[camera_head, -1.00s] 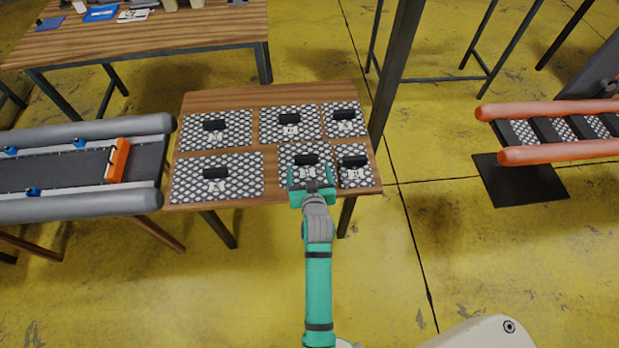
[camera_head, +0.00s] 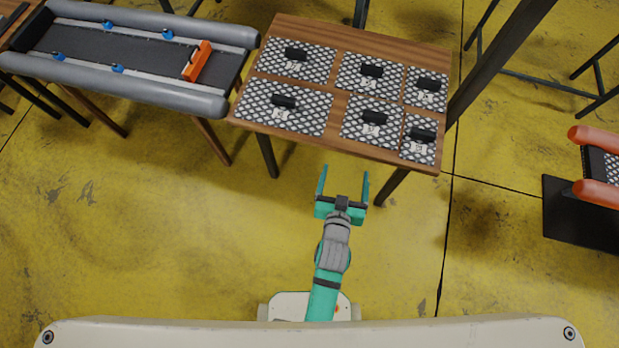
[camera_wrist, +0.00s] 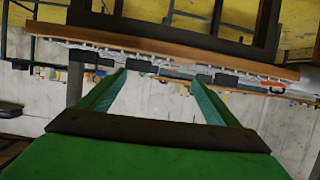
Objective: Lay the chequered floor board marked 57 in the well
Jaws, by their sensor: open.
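Several chequered floor boards with black handles lie on a wooden table (camera_head: 345,155) in the head view. Their number labels are too small to read, so I cannot tell which is 57. One is the front left board (camera_head: 310,118), another the front middle board (camera_head: 358,132). The well (camera_head: 130,58) is the dark floor between the grey tubes of the boat at upper left, with an orange crosspiece (camera_head: 197,60) near its right end. My gripper (camera_head: 342,178) is open and empty, in front of the table's near edge. In the wrist view its fingers (camera_wrist: 160,88) are apart.
A dark post (camera_head: 495,65) stands at the table's right. An orange-tubed boat (camera_head: 597,192) and a black plate (camera_head: 575,212) are at the far right. Yellow floor (camera_head: 170,240) is open in front of the table.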

